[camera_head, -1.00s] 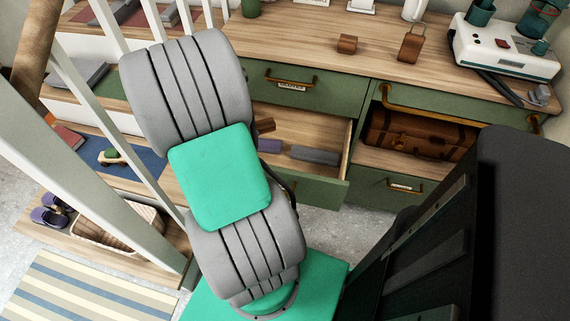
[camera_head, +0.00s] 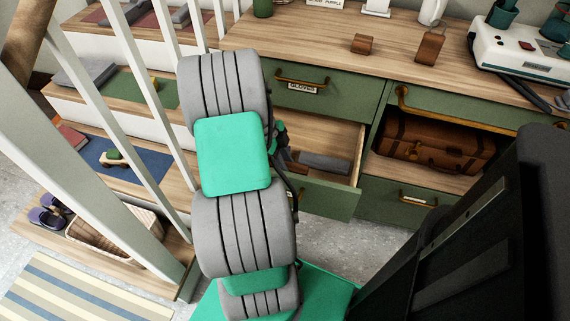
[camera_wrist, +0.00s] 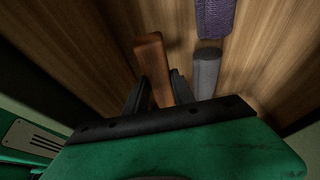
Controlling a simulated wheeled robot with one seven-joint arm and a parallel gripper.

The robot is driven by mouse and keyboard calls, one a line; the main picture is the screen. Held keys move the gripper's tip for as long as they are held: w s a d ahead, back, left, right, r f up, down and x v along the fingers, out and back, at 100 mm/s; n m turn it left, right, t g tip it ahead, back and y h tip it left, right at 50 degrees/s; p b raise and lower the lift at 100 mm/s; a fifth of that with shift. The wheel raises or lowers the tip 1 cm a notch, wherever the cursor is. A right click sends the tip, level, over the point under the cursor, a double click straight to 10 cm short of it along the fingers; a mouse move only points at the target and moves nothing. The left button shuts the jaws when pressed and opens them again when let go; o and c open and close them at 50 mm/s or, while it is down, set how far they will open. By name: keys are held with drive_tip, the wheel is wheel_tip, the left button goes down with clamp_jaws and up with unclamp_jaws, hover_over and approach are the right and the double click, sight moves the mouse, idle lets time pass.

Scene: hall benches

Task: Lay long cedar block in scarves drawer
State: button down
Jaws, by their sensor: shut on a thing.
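The long cedar block (camera_wrist: 152,58) is a reddish-brown bar. In the wrist view my gripper (camera_wrist: 160,80) is shut on it, with one dark finger on each side. The block is over the wooden floor of the open drawer (camera_head: 345,150); I cannot tell whether it touches the floor. A grey roll (camera_wrist: 206,70) lies to its right, and a purple knitted roll (camera_wrist: 214,18) lies beyond. The grey roll also shows in the head view (camera_head: 325,162). My arm hides the drawer's left part and the gripper's fingertips in the head view.
A closed drawer (camera_head: 310,95) with a brass handle sits above the open one. A brown suitcase (camera_head: 430,145) fills the shelf to the right. Two small brown wooden pieces (camera_head: 363,44) (camera_head: 430,47) stand on the countertop. White stair balusters (camera_head: 150,75) stand close on the left.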

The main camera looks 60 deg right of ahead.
drive_tip(key=shift+f+b, duration=0.55)
drive_tip(key=shift+f, duration=0.1)
drive_tip(key=c, duration=1.1)
unclamp_jaws()
drive_tip(key=shift+o, duration=0.2)
